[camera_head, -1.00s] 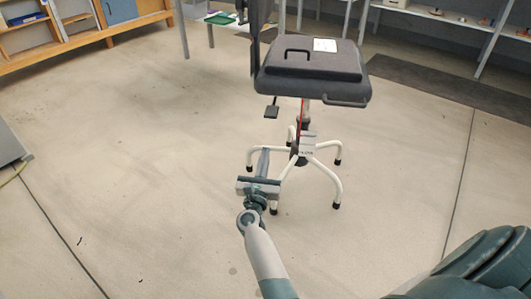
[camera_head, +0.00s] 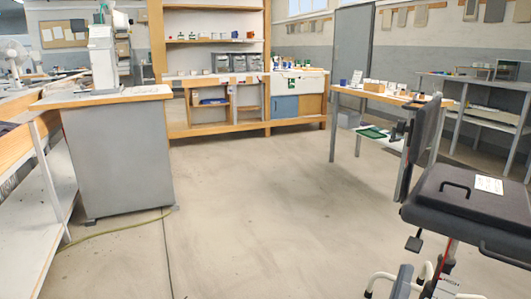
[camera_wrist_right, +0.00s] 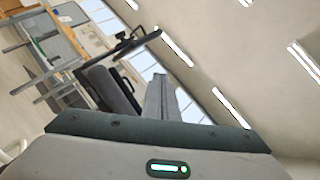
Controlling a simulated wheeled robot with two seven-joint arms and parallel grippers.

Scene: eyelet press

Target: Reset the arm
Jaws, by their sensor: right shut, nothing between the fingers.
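My right gripper (camera_head: 402,281) shows only as a grey tip at the bottom edge of the head view, left of the chair's post. In the right wrist view the gripper's fingers (camera_wrist_right: 163,100) are together, with nothing between them. The rest of the right arm is out of the head view. My left gripper is in neither view now.
A grey-sided bench (camera_head: 118,155) stands at the left, with a cable on the floor. The floor (camera_head: 260,220) between is clear. A table (camera_head: 375,95) stands behind the chair.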

